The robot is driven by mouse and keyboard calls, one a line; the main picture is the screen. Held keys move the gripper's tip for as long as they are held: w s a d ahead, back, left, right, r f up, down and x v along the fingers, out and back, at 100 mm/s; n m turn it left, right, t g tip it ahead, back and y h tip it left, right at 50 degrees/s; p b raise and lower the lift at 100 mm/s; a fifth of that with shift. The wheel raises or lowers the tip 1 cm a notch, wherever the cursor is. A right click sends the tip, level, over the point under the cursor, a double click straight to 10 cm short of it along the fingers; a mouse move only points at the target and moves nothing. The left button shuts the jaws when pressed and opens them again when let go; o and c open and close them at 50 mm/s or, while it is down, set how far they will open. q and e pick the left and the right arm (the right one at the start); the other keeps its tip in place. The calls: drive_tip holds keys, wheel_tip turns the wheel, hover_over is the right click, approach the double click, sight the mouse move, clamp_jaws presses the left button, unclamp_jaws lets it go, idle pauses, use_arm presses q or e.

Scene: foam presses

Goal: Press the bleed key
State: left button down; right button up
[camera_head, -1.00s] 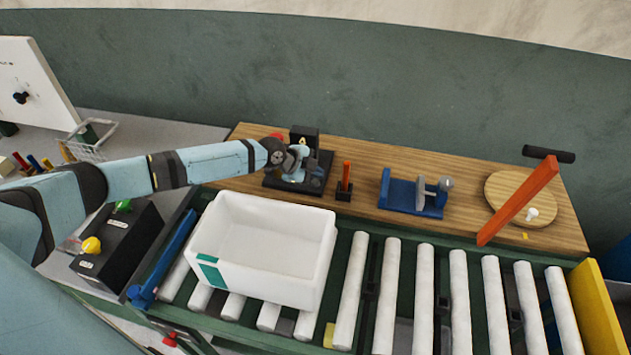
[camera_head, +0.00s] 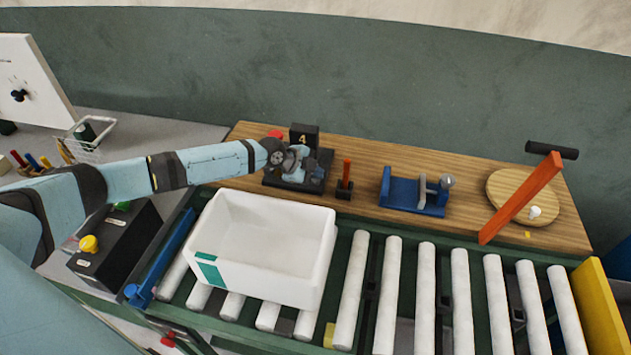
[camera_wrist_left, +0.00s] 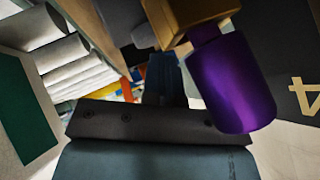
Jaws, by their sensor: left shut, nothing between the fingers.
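A black device with a flat base (camera_head: 322,160) and an upright plate marked 4 (camera_head: 303,136) stands at the left end of the wooden bench. My left gripper (camera_head: 300,166) is shut and empty, low over this base and in front of the plate. In the left wrist view, a purple cylinder (camera_wrist_left: 232,82) on a brass-coloured piece (camera_wrist_left: 190,18) shows close up, beside the plate with the 4 (camera_wrist_left: 303,95). I cannot tell which part is the bleed key, nor whether my fingertips touch anything. My right gripper is not in view.
A white bin (camera_head: 265,292) sits on the roller conveyor in front of the bench (camera_head: 465,190). An orange-handled tool (camera_head: 346,176), a blue fixture (camera_head: 410,196) and a round board (camera_head: 512,190) with an orange bar stand to the right. A dark box (camera_head: 115,240) is at the left.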

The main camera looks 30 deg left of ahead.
sight(315, 181)
use_arm(q)
drive_tip(key=shift+f, duration=0.15)
idle(0.3)
drive_tip(key=shift+s+f+b, duration=0.1)
drive_tip(key=shift+f+b, duration=0.45)
drive_tip(key=shift+b, duration=0.15)
idle(0.4)
drive_tip(key=shift+a+r+p, duration=0.15)
drive_tip(key=shift+r+p, duration=0.3)
drive_tip(key=shift+r, duration=0.55)
drive_tip(key=shift+r, duration=0.15)
drive_tip(key=shift+r+p, duration=1.5)
drive_tip(key=shift+r, duration=0.9)
